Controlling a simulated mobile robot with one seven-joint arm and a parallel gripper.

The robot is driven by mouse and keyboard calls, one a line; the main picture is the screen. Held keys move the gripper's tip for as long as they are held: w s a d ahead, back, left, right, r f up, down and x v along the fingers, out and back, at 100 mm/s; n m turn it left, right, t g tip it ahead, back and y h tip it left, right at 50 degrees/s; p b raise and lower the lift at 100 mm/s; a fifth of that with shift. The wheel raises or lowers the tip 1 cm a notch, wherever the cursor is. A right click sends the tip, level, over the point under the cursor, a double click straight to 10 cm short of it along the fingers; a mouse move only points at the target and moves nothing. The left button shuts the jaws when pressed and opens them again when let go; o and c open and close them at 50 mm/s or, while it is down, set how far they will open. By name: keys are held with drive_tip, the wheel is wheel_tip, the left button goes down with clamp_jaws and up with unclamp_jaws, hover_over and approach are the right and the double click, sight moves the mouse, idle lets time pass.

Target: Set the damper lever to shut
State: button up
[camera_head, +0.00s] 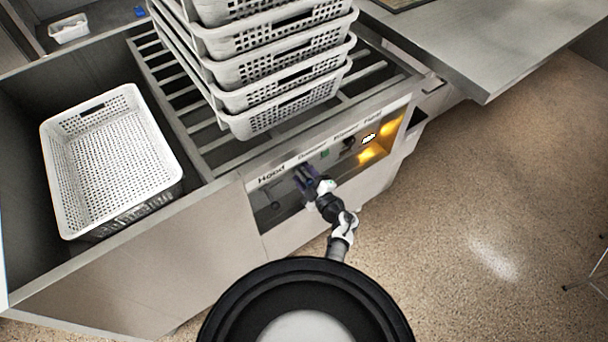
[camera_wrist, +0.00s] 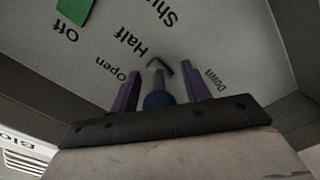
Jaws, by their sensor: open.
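The damper lever (camera_wrist: 158,84) shows in the wrist view as a short grey-blue rod with a round blue knob. It stands between the two purple fingers of my gripper (camera_wrist: 161,88), which are open with gaps on both sides of it. The upside-down labels Open (camera_wrist: 110,72), Half (camera_wrist: 131,41) and a partly cut-off Shut (camera_wrist: 162,12) are on the panel beyond. I cannot tell exactly which mark the lever stands at. In the head view my gripper (camera_head: 306,180) is at the recessed panel (camera_head: 268,200) below the Hood lettering and hides the lever.
A green Off switch (camera_wrist: 75,10) is on the same panel, and a Down label (camera_wrist: 215,80) is near the right finger. The panel's rims enclose the recess. A stack of white baskets (camera_head: 285,75) stands above on slats, and another basket (camera_head: 110,160) stands left.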

drive_tip(key=shift+c, duration=0.5)
clamp_jaws()
drive_tip(key=shift+f+b, duration=0.35)
drive_tip(key=shift+b, duration=0.5)
drive_tip(key=t+b, duration=0.1)
drive_tip(key=b, duration=0.1)
drive_tip(key=shift+a+f+y+b, duration=0.1)
drive_tip(key=shift+f+y+b, duration=0.2)
drive_tip(key=shift+y+b, duration=0.1)
drive_tip(key=t+y+b, duration=0.1)
drive_tip(key=b, duration=0.3)
drive_tip(key=t+b, duration=0.1)
drive_tip(key=b, duration=0.3)
drive_tip(key=shift+w+a+f+t+y, duration=0.1)
drive_tip(key=shift+f+t+y, duration=0.05)
drive_tip(key=shift+t+y, duration=0.2)
